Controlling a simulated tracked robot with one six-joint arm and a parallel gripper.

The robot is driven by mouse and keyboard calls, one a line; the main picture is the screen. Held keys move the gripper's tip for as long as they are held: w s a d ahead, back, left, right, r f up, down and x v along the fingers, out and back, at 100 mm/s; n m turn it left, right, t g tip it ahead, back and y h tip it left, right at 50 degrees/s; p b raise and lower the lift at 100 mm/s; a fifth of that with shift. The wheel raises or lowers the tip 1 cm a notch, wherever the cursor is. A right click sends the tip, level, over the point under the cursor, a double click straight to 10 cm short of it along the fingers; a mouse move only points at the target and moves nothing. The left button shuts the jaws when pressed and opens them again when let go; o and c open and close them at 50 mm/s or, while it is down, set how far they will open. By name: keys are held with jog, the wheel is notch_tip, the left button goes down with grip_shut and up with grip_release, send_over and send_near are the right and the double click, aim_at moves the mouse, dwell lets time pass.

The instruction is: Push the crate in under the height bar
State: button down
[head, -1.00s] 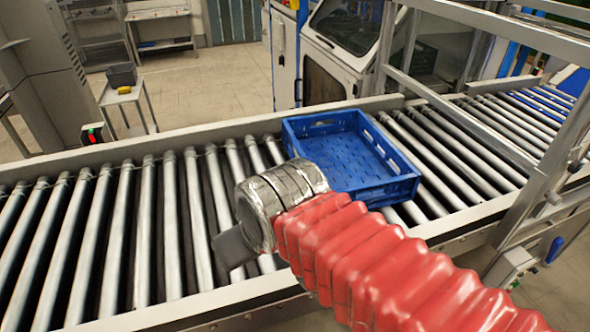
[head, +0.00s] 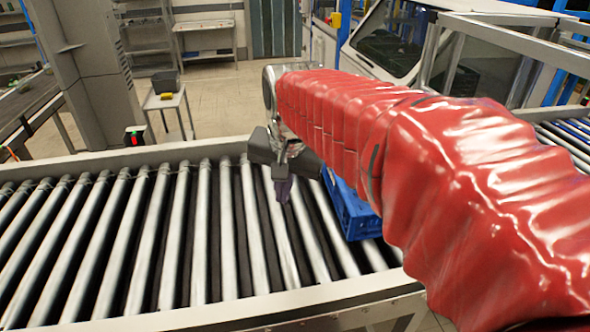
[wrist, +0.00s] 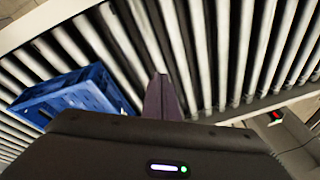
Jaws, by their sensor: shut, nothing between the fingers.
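A blue crate (head: 357,212) sits on the roller conveyor, mostly hidden behind my red-sleeved arm in the head view. It also shows at the left in the wrist view (wrist: 68,90), lying on the rollers. My gripper (head: 283,192) is shut and empty. It hangs over the rollers to the left of the crate, apart from it in the wrist view. Its dark fingertips also show in the wrist view (wrist: 162,98). Metal frame bars (head: 500,38) stand over the conveyor at the upper right. I cannot tell which of them is the height bar.
The conveyor rollers (head: 130,235) left of my gripper are bare. Side rails (head: 200,310) run along both edges. A small red-lit box (head: 134,137) sits at the far rail. A side table (head: 165,100) with a grey bin stands behind. A white machine stands at the back right.

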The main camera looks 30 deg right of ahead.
jog(key=w+d+f+m+g, duration=0.1)
jog(key=w+d+f+m, duration=0.3)
jog(key=w+d+m, duration=0.2)
jog(key=w+d+f+m+g, duration=0.2)
jog(key=w+d+m, duration=0.4)
jog(key=w+d, duration=0.3)
jog(key=shift+d+f+m+y, duration=0.3)
jog(key=shift+d+f, duration=0.6)
jog(key=shift+d, duration=0.2)
notch_tip(320, 180, down, 10)
jog(key=shift+s+r, duration=0.1)
jog(key=shift+r, duration=0.15)
jog(key=d, duration=0.2)
jog(key=shift+s+d+f, duration=0.2)
jog(key=shift+s+d, duration=0.35)
jog(key=shift+d, duration=0.35)
